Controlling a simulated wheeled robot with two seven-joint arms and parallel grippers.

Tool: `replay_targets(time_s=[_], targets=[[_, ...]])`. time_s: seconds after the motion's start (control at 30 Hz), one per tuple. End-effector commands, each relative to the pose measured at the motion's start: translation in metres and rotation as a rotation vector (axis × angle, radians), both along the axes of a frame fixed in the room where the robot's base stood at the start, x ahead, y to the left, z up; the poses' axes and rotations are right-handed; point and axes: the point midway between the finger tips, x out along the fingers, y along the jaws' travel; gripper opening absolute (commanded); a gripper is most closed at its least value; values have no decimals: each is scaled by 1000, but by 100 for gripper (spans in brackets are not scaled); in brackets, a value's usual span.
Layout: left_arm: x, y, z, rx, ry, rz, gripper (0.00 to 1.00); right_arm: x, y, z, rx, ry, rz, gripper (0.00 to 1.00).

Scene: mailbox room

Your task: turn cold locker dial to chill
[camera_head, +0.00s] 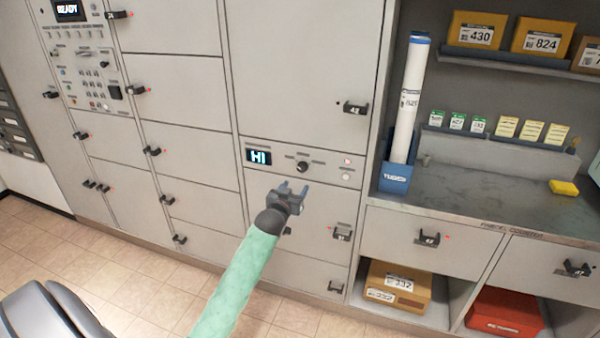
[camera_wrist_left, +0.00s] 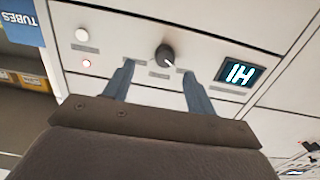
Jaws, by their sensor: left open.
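The cold locker dial (camera_head: 303,166) is a small dark round knob on a narrow light-grey panel below the big locker door. A small lit display (camera_head: 259,156) left of it reads "HI". My left gripper (camera_head: 293,187) is open and empty, just below and in front of the dial, apart from it in the head view. In the left wrist view, turned upside down, the dial (camera_wrist_left: 166,55) with a white pointer mark shows beyond and between the two blue-grey fingers (camera_wrist_left: 156,82). The display (camera_wrist_left: 240,73) is to its right there. My right gripper is not in view.
Small lights or buttons (camera_head: 347,168) sit right of the dial. Black locker handles (camera_head: 355,108) stick out above and below the panel. A blue tube holder (camera_head: 396,177) with a white tube stands on the counter (camera_head: 470,205) at right. Open floor lies in front.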

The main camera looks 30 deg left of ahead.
Motion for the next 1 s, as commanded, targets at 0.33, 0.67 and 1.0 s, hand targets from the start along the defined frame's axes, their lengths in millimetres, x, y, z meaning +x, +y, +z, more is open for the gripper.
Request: replay_targets(time_s=[0.33,0.67,1.0], targets=[[32,20,18,5,-49,9,56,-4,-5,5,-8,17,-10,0],[73,29,16,4,-47,8,56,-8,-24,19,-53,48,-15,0],[84,32,15,5,-46,8,56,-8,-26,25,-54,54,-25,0]])
